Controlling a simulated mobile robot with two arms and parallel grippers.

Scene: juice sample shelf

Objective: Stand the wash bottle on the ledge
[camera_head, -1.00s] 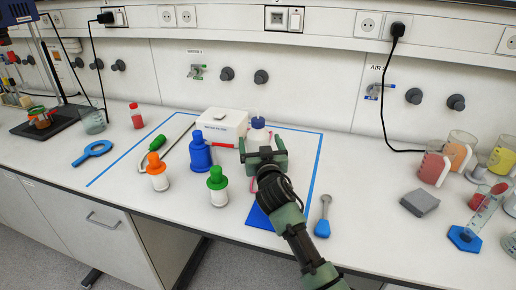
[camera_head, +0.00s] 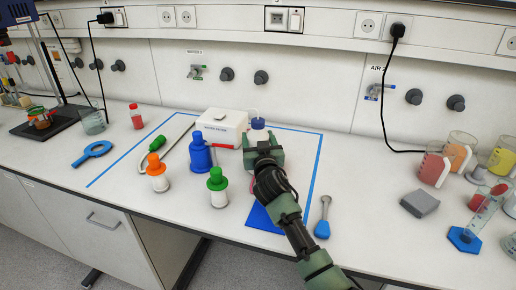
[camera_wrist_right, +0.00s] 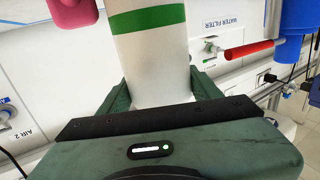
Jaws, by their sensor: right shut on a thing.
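The wash bottle is a white bottle with a blue cap (camera_head: 258,123), upright just behind my right gripper (camera_head: 263,150). Its lower part is hidden by the gripper in the head view. In the right wrist view a white cylindrical body with a green band (camera_wrist_right: 148,55) stands between the fingers, and the gripper is shut on it. I cannot tell if its base touches the bench. A white rail that looks like a ledge (camera_head: 215,38) runs along the wall above the bench. My left gripper is not in view.
Orange-topped (camera_head: 157,180) and green-topped (camera_head: 217,192) bottles stand nearer. A blue mat (camera_head: 263,219) lies in front. Beakers (camera_head: 433,165) stand at the right.

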